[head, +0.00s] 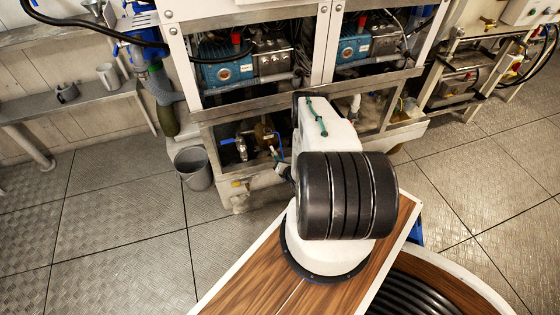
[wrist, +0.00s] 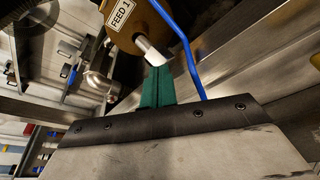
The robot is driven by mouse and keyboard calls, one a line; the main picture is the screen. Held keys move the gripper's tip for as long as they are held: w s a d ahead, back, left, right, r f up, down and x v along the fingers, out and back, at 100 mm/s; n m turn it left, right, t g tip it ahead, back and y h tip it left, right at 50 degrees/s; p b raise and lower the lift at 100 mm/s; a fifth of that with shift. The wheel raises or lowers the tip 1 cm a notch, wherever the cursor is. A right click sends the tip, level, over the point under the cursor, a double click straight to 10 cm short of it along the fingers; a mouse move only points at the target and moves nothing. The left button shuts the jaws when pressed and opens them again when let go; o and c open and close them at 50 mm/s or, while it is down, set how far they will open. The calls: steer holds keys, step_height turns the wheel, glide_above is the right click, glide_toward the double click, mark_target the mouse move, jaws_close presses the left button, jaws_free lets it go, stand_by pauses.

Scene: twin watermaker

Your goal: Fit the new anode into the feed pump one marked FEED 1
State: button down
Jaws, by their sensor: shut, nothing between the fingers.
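The tan-bronze body of feed pump one (wrist: 118,32), with a white FEED 1 label (wrist: 121,14), is at the top of the wrist view. It also shows in the head view (head: 264,134), low in the left bay. A pale metal cylinder (wrist: 150,52) sticks out of its lower side. I cannot tell whether this is the new anode or how deep it sits. My gripper (wrist: 157,78) has green fingers, shut together and empty, with tips right by the cylinder's outer end. Whether they touch it is unclear. My arm partly hides the bay in the head view.
A blue rod or pipe (wrist: 182,45) runs close to the right of my fingers. The bay's metal frame (head: 262,190) lies below the pump. A grey bucket (head: 193,168) stands on the floor at left. Two blue pumps (head: 225,73) sit above.

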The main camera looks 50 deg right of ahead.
steer(key=shift+w+d+r, duration=0.1)
steer(key=shift+w+d, duration=0.4)
steer(key=shift+w, duration=0.3)
steer(key=v, duration=1)
steer(key=shift+s+a+f, duration=0.2)
steer(key=shift+a+f, duration=0.1)
steer(key=shift+a, duration=0.05)
steer(key=x, duration=0.9)
steer(key=shift+f, duration=0.15)
steer(key=shift+d, duration=0.1)
stand_by(0.4)
steer(key=shift+w+d, duration=0.4)
steer(key=shift+w, duration=0.15)
